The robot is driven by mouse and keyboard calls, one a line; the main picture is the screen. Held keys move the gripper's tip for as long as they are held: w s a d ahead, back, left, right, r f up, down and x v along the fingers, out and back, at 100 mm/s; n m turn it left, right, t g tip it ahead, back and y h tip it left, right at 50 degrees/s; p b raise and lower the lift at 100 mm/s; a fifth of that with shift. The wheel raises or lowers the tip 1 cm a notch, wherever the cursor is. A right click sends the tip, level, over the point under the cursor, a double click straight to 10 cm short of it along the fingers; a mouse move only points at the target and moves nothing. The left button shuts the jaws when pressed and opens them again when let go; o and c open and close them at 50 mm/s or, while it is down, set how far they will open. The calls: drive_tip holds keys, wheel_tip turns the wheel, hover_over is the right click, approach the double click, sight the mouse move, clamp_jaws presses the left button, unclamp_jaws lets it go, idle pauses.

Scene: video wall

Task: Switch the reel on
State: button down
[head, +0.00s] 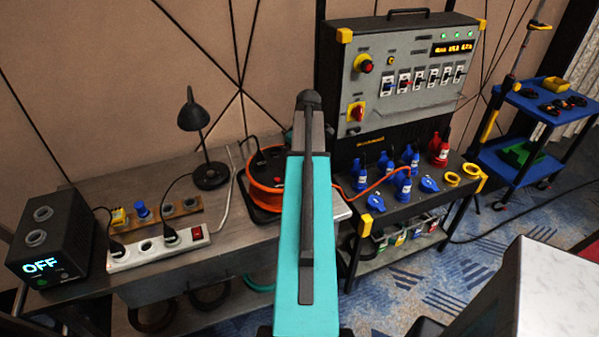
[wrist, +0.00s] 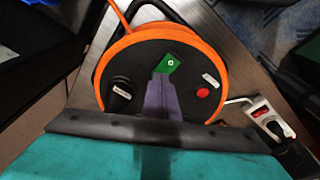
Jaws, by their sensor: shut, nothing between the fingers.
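The cable reel (head: 262,196) stands on the workbench in the head view, with an orange rim and orange cable, partly hidden behind my arm. In the wrist view the reel (wrist: 111,60) fills the middle. Its black face carries a green square piece with a white mark (wrist: 170,63), a red round button (wrist: 203,92) and a black plug (wrist: 120,95). My gripper (wrist: 162,80) is shut and empty over the reel's face, its tips just below the green piece in the picture. I cannot tell whether they touch it. The head view does not show the fingertips clearly.
A white power strip (head: 150,256) with a red switch and plugs lies left of the reel, beside a black box reading OFF (head: 50,247). A lamp (head: 208,170) stands behind. A control panel (head: 405,80) and blue and red connectors (head: 404,183) are on the right.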

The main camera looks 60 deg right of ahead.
drive_tip(key=shift+f, duration=0.15)
wheel_tip(320, 180, up, 7)
drive_tip(key=p, duration=0.4)
idle(1.0)
idle(0.6)
